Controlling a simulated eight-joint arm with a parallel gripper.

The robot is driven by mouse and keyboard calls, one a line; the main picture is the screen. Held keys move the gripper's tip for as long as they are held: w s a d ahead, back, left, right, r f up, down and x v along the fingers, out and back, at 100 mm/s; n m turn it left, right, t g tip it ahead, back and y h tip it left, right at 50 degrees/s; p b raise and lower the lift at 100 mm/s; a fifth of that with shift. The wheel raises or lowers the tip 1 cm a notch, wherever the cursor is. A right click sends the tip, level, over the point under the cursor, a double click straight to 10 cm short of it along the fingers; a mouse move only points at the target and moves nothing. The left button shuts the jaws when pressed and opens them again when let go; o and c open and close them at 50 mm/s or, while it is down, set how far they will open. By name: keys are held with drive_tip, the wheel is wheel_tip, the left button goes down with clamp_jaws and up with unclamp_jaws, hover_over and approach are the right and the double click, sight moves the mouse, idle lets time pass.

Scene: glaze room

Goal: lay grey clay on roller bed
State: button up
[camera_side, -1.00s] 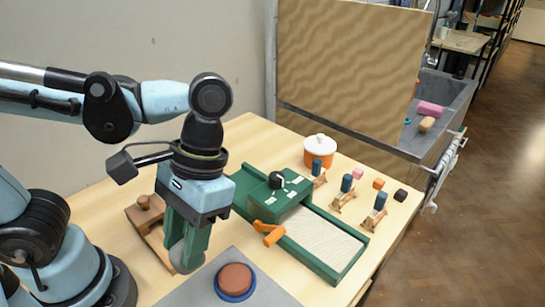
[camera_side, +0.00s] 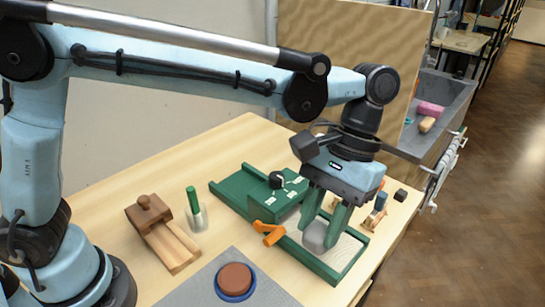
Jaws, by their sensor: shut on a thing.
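My gripper (camera_side: 324,226) has green fingers and points down over the pale bed of the roller. It is shut on the grey clay (camera_side: 315,238), a rounded lump at the fingertips. The roller bed (camera_side: 348,256) is a pale striped strip in a green frame (camera_side: 300,255), with a green housing and black knob at its upper left end. The clay appears over the middle of the bed; I cannot tell whether it touches it. My gripper hides part of the bed's far side.
An orange crank (camera_side: 268,234) sticks out from the roller's near side. A red-brown disc on a blue dish (camera_side: 235,296) sits on a grey mat. A wooden block with a knob (camera_side: 148,211) and a green-handled tool (camera_side: 193,199) stand left. Small coloured pieces are partly hidden behind my gripper.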

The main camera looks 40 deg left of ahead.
drive_tip(key=w+a+f, duration=0.2)
drive_tip(key=w, duration=0.1)
drive_tip(key=w+a+f, duration=0.2)
drive_tip(key=w, duration=0.1)
drive_tip(key=w+a+f, duration=0.2)
drive_tip(key=w, duration=0.1)
drive_tip(key=shift+w+a+f, duration=0.1)
drive_tip(key=shift+w+f, duration=0.05)
drive_tip(key=shift+f, duration=0.2)
drive_tip(key=shift+w+f, duration=0.1)
drive_tip(key=shift+f, duration=2)
drive_tip(key=o, duration=1.1)
drive_tip(key=shift+f, duration=0.15)
drive_tip(key=shift+c, duration=0.2)
